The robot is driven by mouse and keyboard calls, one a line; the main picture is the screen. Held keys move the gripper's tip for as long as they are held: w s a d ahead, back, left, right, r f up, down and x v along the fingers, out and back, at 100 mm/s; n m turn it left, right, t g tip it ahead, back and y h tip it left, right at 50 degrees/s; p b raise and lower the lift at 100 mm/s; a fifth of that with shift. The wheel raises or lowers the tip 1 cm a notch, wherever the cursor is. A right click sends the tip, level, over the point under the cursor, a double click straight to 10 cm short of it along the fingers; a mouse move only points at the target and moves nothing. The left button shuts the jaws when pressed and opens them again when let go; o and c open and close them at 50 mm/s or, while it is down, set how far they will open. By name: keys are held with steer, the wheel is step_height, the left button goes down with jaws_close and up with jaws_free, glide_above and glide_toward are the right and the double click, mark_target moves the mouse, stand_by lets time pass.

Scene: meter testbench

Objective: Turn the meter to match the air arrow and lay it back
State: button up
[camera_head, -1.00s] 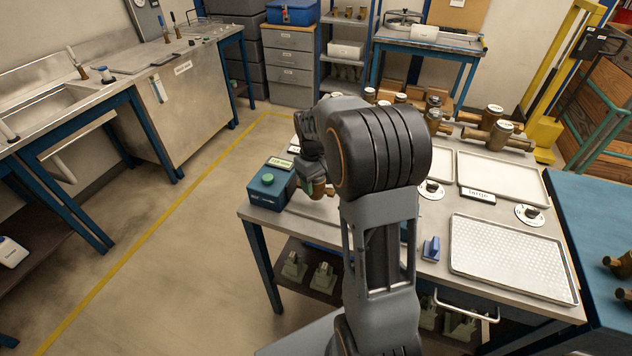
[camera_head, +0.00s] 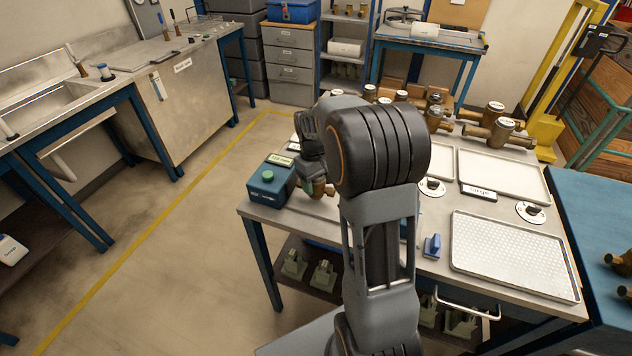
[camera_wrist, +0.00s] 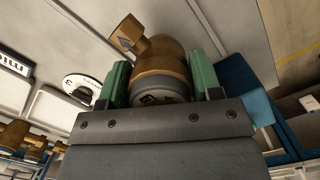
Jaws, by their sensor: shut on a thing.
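The brass meter (camera_wrist: 160,68) is between the green finger pads of my gripper (camera_wrist: 160,80) in the wrist view. A grey ring with a dark, partly hidden face is on its near side, and a brass pipe end points to the upper left. My gripper is shut on the meter. In the head view, a small brass part of the meter (camera_head: 322,190) shows below my wrist, at the left end of the bench (camera_head: 330,209); my arm hides the rest.
A teal box with a green button (camera_head: 268,188) stands left of my gripper. A blue object (camera_head: 432,246), a perforated tray (camera_head: 512,256) and white trays (camera_head: 505,174) are to the right. Several brass meters (camera_head: 495,124) stand along the back.

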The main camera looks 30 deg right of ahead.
steer(key=shift+f, duration=0.25)
steer(key=shift+f+b, duration=0.35)
steer(key=shift+f, duration=0.05)
steer(key=shift+f, duration=0.15)
steer(key=o, duration=1.5)
steer(key=shift+r+p, duration=2.75)
steer(key=shift+r, duration=0.75)
